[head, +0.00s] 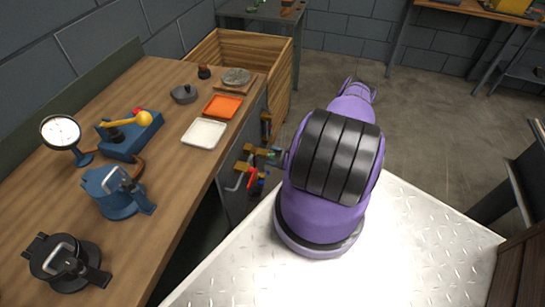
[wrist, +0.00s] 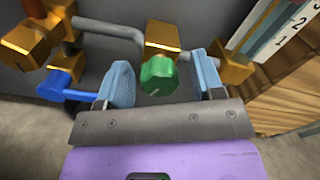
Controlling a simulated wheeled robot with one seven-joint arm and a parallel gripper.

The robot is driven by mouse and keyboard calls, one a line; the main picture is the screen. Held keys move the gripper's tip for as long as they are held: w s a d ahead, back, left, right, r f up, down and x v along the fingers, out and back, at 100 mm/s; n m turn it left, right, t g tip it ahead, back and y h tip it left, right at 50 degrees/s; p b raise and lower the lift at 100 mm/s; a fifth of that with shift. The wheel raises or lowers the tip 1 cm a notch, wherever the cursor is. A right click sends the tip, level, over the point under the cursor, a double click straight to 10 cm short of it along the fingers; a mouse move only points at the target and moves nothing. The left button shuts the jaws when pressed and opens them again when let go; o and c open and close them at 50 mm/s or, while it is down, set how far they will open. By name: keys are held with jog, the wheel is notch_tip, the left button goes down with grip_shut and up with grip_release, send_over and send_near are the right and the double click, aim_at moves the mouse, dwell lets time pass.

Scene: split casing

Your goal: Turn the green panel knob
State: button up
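The green panel knob (wrist: 159,76) is a faceted knob with a pale mark, mounted on a brass block (wrist: 162,36) on the grey panel. In the wrist view it shows between the two blue fingers of my gripper (wrist: 162,66). The gripper is open, with a gap on each side of the knob, wider on the right. I see no contact. How deep the knob sits between the fingers is hard to tell. In the head view the panel fittings (head: 256,152) show small on the bench's side, partly hidden by my purple arm.
A blue handle (wrist: 58,86) and other brass blocks (wrist: 26,44) crowd the left of the knob, with a grey pipe (wrist: 108,30). A brass block (wrist: 233,64) and a numbered plate (wrist: 288,38) are at right. The workbench (head: 165,92) holds several tools and trays.

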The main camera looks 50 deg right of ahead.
jog(key=shift+s, duration=0.1)
jog(key=v, duration=1)
jog(key=shift+s+d, duration=0.15)
jog(key=shift+s, duration=0.1)
dwell(0.3)
